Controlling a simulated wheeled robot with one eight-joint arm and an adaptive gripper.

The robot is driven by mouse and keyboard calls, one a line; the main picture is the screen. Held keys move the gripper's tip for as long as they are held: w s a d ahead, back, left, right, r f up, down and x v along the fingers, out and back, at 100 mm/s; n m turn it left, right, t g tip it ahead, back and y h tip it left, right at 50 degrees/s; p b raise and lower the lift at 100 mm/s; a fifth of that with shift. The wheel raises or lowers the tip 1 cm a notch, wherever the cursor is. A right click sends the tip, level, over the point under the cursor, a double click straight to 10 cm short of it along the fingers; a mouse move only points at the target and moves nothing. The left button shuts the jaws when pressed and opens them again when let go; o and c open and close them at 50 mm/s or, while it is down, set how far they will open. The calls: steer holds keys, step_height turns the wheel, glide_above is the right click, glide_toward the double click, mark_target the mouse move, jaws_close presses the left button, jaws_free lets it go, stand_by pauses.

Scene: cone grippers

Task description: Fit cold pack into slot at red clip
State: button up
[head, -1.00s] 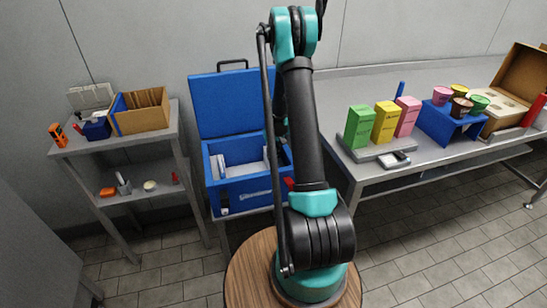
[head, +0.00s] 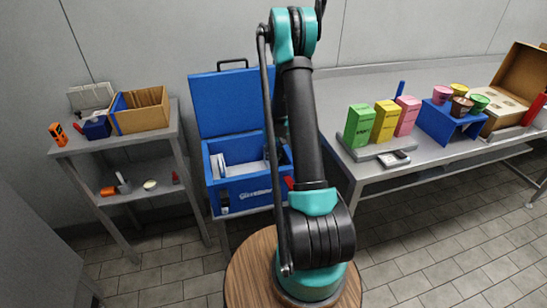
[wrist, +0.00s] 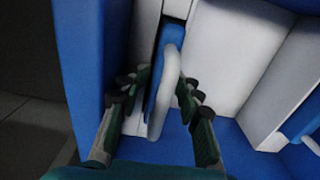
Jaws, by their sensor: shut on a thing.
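My gripper (wrist: 157,92) is shut on the cold pack (wrist: 166,85), a blue slab with a white rounded edge, inside the blue cooler (head: 245,194). In the wrist view a finger lies on each side of the pack, and it stands on edge, close to a white wall on the left. Its lower end and the slot under it are hidden, so I cannot tell how deep it sits. The red clip (head: 288,183) shows at the right of the cooler's front in the head view, partly behind my arm. In the head view my gripper is hidden.
The cooler's lid (head: 230,102) stands open at the back. Pale panels (wrist: 222,55) line the inside, with another blue and white piece (wrist: 303,127) at the right. A grey shelf (head: 155,150) stands left and a loaded bench (head: 375,172) right.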

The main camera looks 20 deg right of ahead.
step_height(320, 180, up, 13)
steer(key=shift+s+f, duration=0.1)
steer(key=shift+f, duration=0.1)
steer(key=s+a+r+t, duration=0.1)
steer(key=s+a+r, duration=0.25)
steer(key=s, duration=0.45)
steer(key=s+a+r+t, duration=0.1)
steer(key=s+a+r, duration=0.1)
steer(key=s+r, duration=0.35)
steer(key=s+a+f+t, duration=0.1)
steer(key=s+f, duration=0.1)
steer(key=s, duration=0.6)
steer(key=s+a+f+t, duration=0.1)
steer(key=s, duration=0.8)
steer(key=shift+a+f, duration=0.3)
steer(key=shift+f, duration=0.05)
steer(key=shift+d, duration=0.15)
